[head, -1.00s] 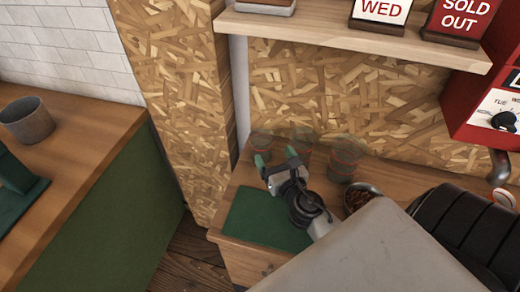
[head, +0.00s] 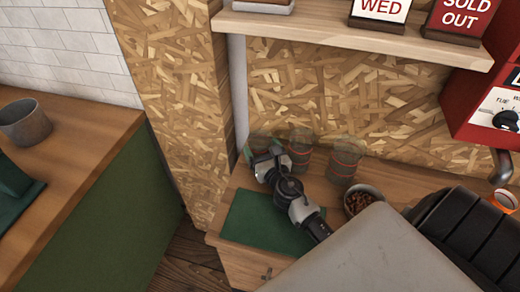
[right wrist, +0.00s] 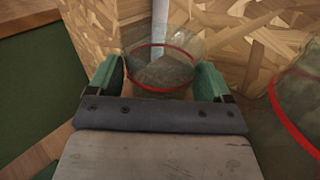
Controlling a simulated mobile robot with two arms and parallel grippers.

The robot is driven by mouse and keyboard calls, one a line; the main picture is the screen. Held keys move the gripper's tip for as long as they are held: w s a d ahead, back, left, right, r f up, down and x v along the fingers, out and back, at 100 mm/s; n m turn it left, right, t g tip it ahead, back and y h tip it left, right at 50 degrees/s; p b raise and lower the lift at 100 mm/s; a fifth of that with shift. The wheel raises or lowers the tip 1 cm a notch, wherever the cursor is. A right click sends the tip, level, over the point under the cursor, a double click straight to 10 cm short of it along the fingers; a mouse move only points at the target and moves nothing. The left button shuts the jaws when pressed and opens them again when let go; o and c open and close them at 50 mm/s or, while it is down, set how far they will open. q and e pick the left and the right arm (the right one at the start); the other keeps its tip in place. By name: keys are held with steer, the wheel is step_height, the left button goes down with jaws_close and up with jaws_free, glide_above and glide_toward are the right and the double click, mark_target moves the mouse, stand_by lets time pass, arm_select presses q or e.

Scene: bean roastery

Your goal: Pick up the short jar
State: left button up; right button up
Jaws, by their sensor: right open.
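Several clear glass jars with red bands stand in a row at the back of the wooden counter. The leftmost, which looks the shortest, is the short jar (head: 264,141); my right gripper partly hides it in the head view. My right gripper (head: 263,157) is open and reaches it from the front. In the right wrist view the short jar (right wrist: 163,64) stands upright between and just beyond the green fingertips (right wrist: 157,82). I cannot tell whether either finger touches it. My left gripper is not in view.
The middle jar (head: 299,152) stands close to the right of my gripper, with another jar (head: 345,161) beyond it. A bowl of beans (head: 361,200) is further right. A green mat (head: 262,222) lies in front. A shelf (head: 350,38) hangs above.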

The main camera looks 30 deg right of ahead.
steer(key=c, duration=0.6)
steer(key=shift+r, duration=0.1)
steer(key=shift+c, duration=0.2)
